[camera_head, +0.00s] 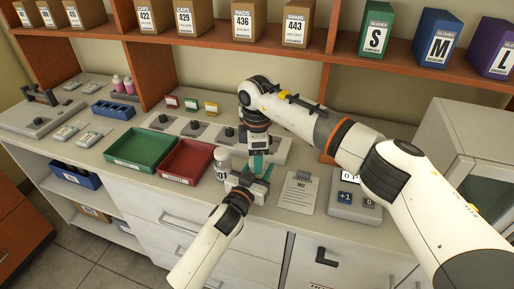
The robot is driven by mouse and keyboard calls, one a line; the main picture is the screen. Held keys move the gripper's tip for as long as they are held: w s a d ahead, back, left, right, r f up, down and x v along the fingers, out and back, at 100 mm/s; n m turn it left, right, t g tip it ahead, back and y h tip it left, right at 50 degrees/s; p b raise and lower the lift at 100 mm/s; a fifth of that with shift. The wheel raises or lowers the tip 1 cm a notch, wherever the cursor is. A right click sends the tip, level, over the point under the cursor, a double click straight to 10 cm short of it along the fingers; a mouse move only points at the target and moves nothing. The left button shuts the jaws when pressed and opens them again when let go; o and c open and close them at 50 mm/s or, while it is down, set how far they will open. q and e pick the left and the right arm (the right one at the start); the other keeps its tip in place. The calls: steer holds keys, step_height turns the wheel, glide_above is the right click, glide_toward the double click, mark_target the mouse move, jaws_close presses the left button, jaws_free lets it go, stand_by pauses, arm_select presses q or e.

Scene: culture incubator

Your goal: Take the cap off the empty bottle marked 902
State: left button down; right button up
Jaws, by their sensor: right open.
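My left gripper (245,181) is low over the counter's front edge, just right of and in front of the bottle. Its jaws are partly hidden, and I cannot tell whether it holds anything. My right gripper (258,163) points down from above with teal fingers, open, directly above and behind the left gripper. Whether anything is between its fingers is hidden. A sheet (299,191) marked 902 lies to the right.
A green tray (141,167) and a red tray (187,179) lie left of the grippers. A row of devices with dark knobs (196,126) stands behind. A keypad device (354,205) is at the right, below my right arm. Shelves with boxes (247,20) run above.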

steer(key=c, duration=1.1)
